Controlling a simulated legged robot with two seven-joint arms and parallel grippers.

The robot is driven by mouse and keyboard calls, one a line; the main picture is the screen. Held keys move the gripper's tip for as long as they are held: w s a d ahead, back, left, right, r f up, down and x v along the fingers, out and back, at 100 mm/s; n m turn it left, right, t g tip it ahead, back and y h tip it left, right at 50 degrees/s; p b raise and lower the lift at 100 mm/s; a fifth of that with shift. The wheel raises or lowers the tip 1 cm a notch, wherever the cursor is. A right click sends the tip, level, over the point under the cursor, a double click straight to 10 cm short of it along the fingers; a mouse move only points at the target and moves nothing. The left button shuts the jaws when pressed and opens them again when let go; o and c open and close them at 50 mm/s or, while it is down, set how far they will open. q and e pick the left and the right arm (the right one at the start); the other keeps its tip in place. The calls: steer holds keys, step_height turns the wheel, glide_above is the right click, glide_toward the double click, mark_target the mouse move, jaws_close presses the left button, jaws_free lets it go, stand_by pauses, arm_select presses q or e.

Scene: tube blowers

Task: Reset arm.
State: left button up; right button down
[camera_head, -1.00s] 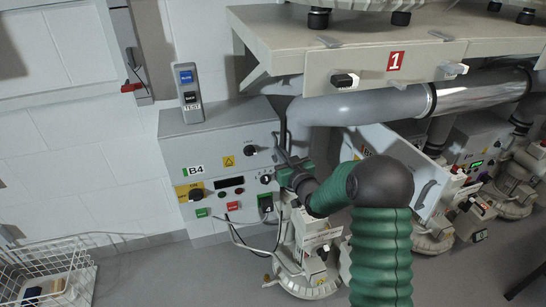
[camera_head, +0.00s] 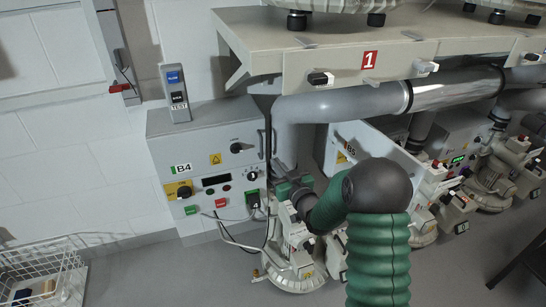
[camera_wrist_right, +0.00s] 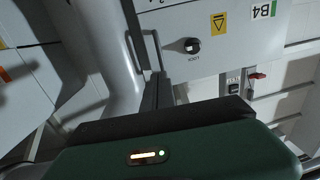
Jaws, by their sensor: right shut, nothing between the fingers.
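My right arm comes in from the bottom of the head view, green and bent at a dark elbow. Its gripper (camera_head: 279,168) is just right of the grey B4 control box (camera_head: 205,144), in front of the machine below the large pipe. In the right wrist view my right gripper's narrow dark fingers (camera_wrist_right: 158,88) are together with nothing between them. That view also shows the B4 box face (camera_wrist_right: 165,30) with a black knob (camera_wrist_right: 192,45), apart from the fingers. My left gripper is not in view.
A shelf with a red "1" sign (camera_head: 370,62) overhangs the thick grey pipe (camera_head: 340,106). A tilted panel (camera_head: 365,150) and more machines stand to the right. A white wire basket (camera_head: 40,265) is at lower left. Clear floor (camera_head: 160,275) lies between the basket and the machines.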

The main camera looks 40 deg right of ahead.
steer(key=s+a+f+n+g+y, duration=0.1)
steer(key=s+a+f+g, duration=0.35)
steer(key=s+a, duration=0.35)
steer(key=s+a+f+g+y, duration=0.1)
steer(key=s+a+f+g, duration=0.3)
steer(key=s+a, duration=0.45)
steer(key=s+a+f+n+g+y, duration=0.1)
steer(key=s+a+f+g, duration=0.1)
steer(key=s+a+g, duration=0.6)
step_height(320, 180, up, 24)
steer(key=s+t+p, duration=0.1)
steer(key=p, duration=2.4)
steer(key=shift+s+d+r+t+p, duration=0.2)
steer(key=shift+s+d+t+p, duration=0.15)
steer(key=shift+d+p, duration=0.1)
